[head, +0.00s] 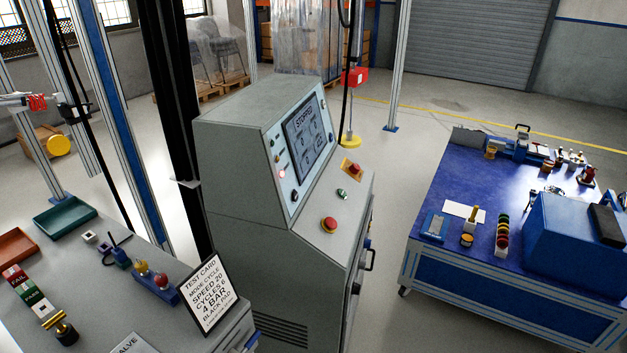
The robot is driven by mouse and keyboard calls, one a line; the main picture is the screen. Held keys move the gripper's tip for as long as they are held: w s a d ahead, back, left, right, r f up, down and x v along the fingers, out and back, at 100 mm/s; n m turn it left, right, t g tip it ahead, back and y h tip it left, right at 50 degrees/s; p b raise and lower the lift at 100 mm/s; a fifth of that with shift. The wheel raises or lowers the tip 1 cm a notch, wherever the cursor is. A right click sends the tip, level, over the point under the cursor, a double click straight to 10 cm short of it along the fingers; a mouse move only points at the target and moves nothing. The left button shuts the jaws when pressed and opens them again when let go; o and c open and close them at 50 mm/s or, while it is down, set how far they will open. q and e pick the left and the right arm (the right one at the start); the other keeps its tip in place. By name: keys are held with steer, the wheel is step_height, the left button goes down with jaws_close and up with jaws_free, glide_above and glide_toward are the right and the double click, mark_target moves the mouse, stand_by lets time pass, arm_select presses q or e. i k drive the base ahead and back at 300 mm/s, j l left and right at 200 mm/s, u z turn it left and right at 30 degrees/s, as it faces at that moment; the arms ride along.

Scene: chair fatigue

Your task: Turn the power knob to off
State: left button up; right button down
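The grey control console (255,160) stands in the middle of the head view, turned so its front faces right. Its screen (305,138) is lit and reads "STOPPED". The sloping desk carries a red mushroom button (329,225), a small silver and green control (342,193) and another red button on a yellow base (351,168). I cannot tell which control is the power knob or how it is set. Neither gripper is in view.
A grey bench (140,307) at lower left holds trays, small parts and a test card (207,293). A blue-topped bench (465,185) with tools and a blue case (580,240) stands at right. Open floor lies between console and blue bench. Metal posts stand behind.

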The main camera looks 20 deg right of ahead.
mark_target(355, 167)
steer(key=i+l, duration=0.15)
steer(key=l, duration=0.25)
steer(key=i+l, duration=0.2)
steer(key=l, duration=0.2)
steer(key=i+l+z, duration=0.1)
steer(key=l, duration=0.3)
steer(key=i+l, duration=0.25)
steer(key=l, duration=0.15)
steer(key=i+l, duration=0.15)
steer(key=l, duration=0.25)
steer(key=i+l+z, duration=0.1)
steer(key=l, duration=0.3)
steer(key=i, duration=0.1)
